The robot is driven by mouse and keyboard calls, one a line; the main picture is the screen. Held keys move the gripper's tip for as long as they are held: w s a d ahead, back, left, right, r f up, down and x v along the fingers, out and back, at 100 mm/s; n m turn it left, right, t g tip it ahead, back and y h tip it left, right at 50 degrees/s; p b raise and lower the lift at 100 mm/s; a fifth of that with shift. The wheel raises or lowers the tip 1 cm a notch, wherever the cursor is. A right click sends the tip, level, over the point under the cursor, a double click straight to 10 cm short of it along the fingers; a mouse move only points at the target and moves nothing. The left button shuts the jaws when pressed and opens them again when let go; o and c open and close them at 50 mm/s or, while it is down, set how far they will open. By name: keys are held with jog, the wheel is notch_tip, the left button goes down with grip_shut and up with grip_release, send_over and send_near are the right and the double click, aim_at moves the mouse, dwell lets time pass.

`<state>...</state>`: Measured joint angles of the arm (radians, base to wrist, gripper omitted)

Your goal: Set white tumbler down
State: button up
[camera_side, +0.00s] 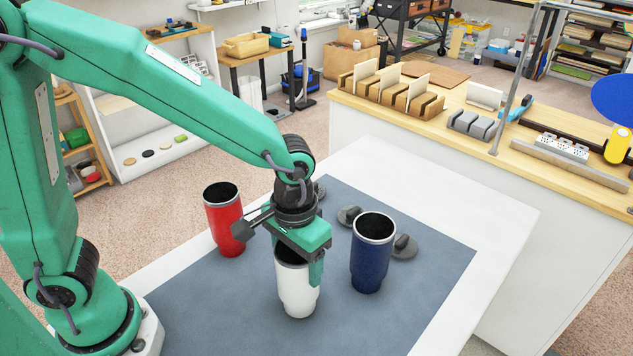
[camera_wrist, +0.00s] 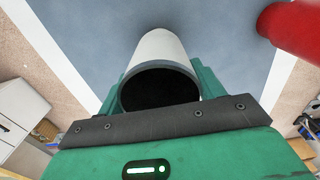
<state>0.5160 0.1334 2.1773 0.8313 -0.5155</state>
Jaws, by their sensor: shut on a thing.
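The white tumbler (camera_side: 297,285) is upright at the middle of the grey-blue mat (camera_side: 205,305). My gripper (camera_side: 296,252) is shut on its upper part from above. In the side view its base looks at or very near the mat; I cannot tell whether it touches. In the wrist view the white tumbler (camera_wrist: 162,62) shows its dark open mouth between the green jaws. A red tumbler (camera_side: 224,222) stands upright to the left, and also shows in the wrist view (camera_wrist: 292,28). A dark blue tumbler (camera_side: 371,258) stands upright to the right.
Dark grey lids (camera_side: 403,247) lie on the mat behind and beside the blue tumbler. The front of the mat is clear. The white table (camera_side: 490,220) borders it. A counter (camera_side: 450,98) with wooden racks stands behind at right.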

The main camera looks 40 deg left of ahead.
jog(key=shift+f, duration=0.25)
jog(key=o, duration=1.5)
jog(key=shift+r, duration=0.1)
notch_tip(320, 180, up, 12)
jog(key=shift+s+a+r+t, duration=0.3)
jog(key=shift+s+a+t, duration=0.8)
jog(key=shift+a, duration=1.75)
jog(key=shift+s+a+r+t, duration=0.3)
jog(key=shift+s+a+t, duration=0.45)
jog(key=shift+s+a, duration=1.4)
jog(key=shift+s+a+r+t, duration=0.3)
jog(key=shift+s+a+t, duration=0.45)
jog(key=shift+a, duration=2.75)
